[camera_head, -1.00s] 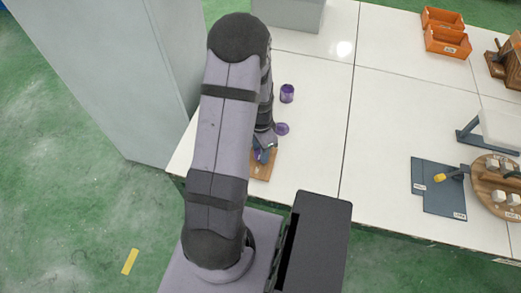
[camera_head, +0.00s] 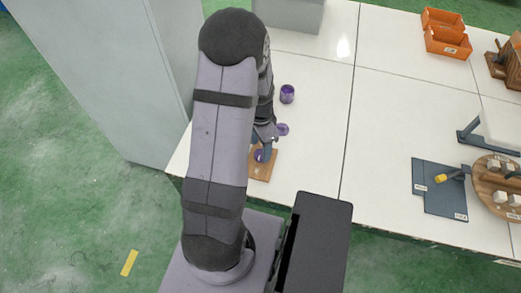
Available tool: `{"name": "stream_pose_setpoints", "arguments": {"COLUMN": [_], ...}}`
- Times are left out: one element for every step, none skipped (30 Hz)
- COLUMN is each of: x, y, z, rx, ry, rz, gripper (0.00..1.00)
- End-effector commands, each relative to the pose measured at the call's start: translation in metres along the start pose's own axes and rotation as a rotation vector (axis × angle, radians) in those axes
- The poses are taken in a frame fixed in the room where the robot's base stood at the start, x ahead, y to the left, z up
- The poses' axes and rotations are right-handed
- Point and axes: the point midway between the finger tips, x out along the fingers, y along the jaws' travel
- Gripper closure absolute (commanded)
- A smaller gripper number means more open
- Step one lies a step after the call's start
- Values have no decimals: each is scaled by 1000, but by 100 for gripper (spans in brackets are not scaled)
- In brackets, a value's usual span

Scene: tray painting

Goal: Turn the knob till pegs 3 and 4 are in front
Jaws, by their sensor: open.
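A yellow knob (camera_head: 440,178) sits on a dark blue-grey plate (camera_head: 445,204) at the right of the table, beside a round wooden turntable (camera_head: 484,190). Several pale blocks, possibly the pegs (camera_head: 500,197), stand on the turntable. Their numbers are too small to read, and the right picture edge cuts the turntable off. My gripper (camera_head: 267,149) is far left of the knob, low over a small wooden board (camera_head: 262,172), partly hidden by my arm. It looks empty and open; whether it touches the board cannot be told.
A purple round piece (camera_head: 259,155) is on the board. A purple disc (camera_head: 282,129) and a purple cup (camera_head: 287,94) stand behind it. Orange bins (camera_head: 448,41) are at the back right. A grey cabinet (camera_head: 110,70) is close on the left. The table's middle is clear.

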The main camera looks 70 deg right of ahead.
Motion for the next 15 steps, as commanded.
{"name": "stream_pose_setpoints", "arguments": {"x": [-6,-10,-15,-19,-22,-27,-30,-32,-35,-37,-39,-40,-42,-42,-43], "y": [-1,-1,-1,-1,-1,-1,-1,-1,-1,-1,-1,-1,0,0,0], "z": [-1,-1,-1,-1,-1,-1,-1,-1,-1,-1,-1,0,0,0,0], "rx": [0,0,0,0,1,1,1,1,1,1,1,1,1,1,1], "ry": [3,4,3,3,3,3,3,3,2,2,2,2,1,1,1], "rz": [-3,-4,-4,-4,-4,-4,-4,-3,-3,-3,-3,-2,-2,-1,-1], "gripper": [47,47,47,47,47,47,47,47,47,47,47,47,47,47,47]}}
